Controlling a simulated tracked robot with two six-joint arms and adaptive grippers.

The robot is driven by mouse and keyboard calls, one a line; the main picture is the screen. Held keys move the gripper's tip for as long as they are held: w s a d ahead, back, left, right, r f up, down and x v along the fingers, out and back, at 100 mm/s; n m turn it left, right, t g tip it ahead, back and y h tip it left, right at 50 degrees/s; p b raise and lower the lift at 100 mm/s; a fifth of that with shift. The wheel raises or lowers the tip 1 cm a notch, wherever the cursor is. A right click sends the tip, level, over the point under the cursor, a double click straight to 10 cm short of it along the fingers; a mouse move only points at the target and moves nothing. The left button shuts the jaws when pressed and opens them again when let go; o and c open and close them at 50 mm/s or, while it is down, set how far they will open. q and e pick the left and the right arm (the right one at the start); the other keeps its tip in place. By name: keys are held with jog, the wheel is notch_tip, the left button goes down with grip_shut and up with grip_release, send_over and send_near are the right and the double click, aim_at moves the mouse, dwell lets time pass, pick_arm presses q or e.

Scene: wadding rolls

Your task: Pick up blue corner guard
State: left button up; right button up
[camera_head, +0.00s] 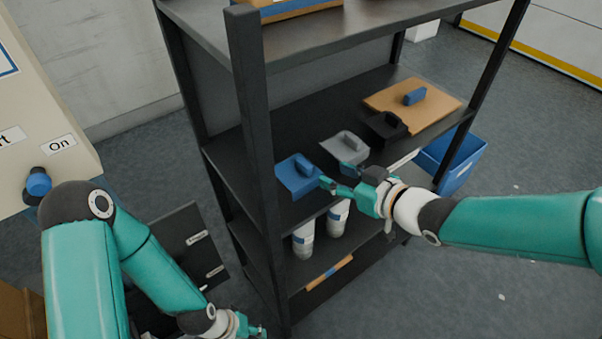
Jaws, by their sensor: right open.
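The blue corner guard (293,181) lies on the middle shelf, near its front edge and at the left end of a row of similar parts. It has a raised grip on top. My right gripper (334,176) is open, with its fingers pointing left at the guard's right side. Whether a fingertip touches the guard I cannot tell. My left gripper (252,331) is low at the bottom edge of the view, away from the guard and partly cut off, so its jaws are unclear.
A grey part (343,147) and a black part (384,128) lie right of the guard, then a tan board (433,106). The dark shelf post (252,100) stands left of the guard. White rolls (303,240) stand below. A blue bin (462,160) is at right.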

aim_at(310, 167)
jog(key=x, duration=0.6)
jog(key=shift+a+f, duration=0.1)
jog(key=shift+w+a+f+p, duration=0.2)
jog(key=shift+w+a+p, duration=0.1)
jog(key=shift+a, duration=0.1)
jog(key=p+x, duration=0.1)
jog(key=x, duration=0.3)
jog(key=shift+a+f, duration=0.1)
jog(key=shift+f, duration=0.05)
grip_shut()
